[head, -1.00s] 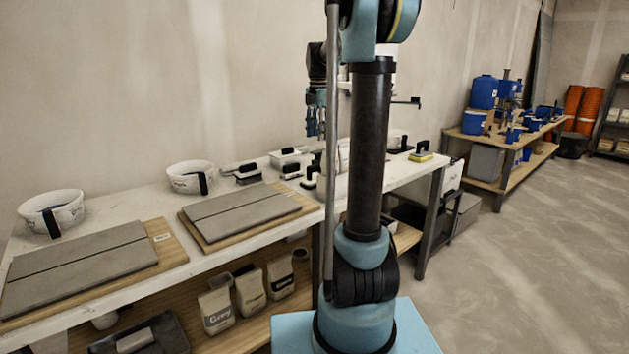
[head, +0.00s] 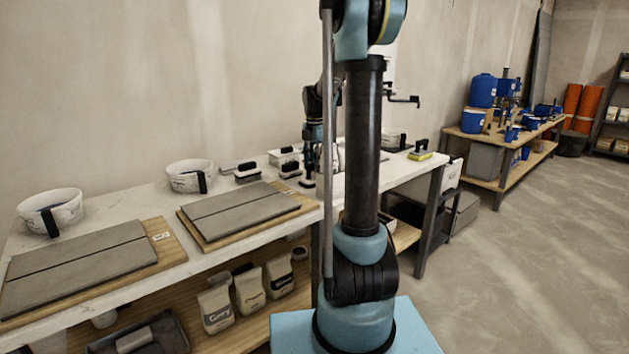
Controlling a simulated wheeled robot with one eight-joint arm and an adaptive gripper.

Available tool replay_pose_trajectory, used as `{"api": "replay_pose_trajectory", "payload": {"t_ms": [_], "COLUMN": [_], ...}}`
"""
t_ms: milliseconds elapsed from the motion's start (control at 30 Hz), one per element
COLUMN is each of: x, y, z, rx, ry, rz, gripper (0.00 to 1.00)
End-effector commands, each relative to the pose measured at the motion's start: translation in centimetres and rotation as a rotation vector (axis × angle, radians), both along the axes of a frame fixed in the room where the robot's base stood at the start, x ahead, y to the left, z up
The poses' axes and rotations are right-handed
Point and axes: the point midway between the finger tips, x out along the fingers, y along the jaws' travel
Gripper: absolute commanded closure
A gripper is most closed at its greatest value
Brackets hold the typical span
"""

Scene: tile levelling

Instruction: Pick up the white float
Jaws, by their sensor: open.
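Several small hand tools with black handles stand at the middle of the white bench (head: 120,228). One with a pale, whitish base, which looks like the white float (head: 308,184), stands near the bench's front edge, just right of the boarded tile. My gripper (head: 312,168) points down just above its black handle and is open, with nothing seen in it. The fingers are small and dark here, and I cannot tell whether they touch the handle. My own arm column hides part of the bench just to the right.
Similar black-handled tools (head: 247,173) stand left of the gripper, close by. Grey tiles on wooden boards (head: 160,250) and white tubs (head: 191,177) fill the left of the bench. A yellow-based float (head: 420,155) is at the right end.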

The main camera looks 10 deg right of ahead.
Motion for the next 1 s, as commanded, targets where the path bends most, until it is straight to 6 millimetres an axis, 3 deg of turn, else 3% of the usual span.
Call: {"api": "replay_pose_trajectory", "payload": {"t_ms": [200,467,667,1000], "x": [0.0,0.0,0.0,0.0], "y": [0.0,0.0,0.0,-0.2], "z": [-2.1,-2.2,-2.2,-2.1], "rx": [0.000,0.000,0.000,0.000], "ry": [0.000,0.000,0.000,0.000], "rz": [0.000,0.000,0.000,-0.002], "gripper": [0.57,0.57,1.00,1.00]}}
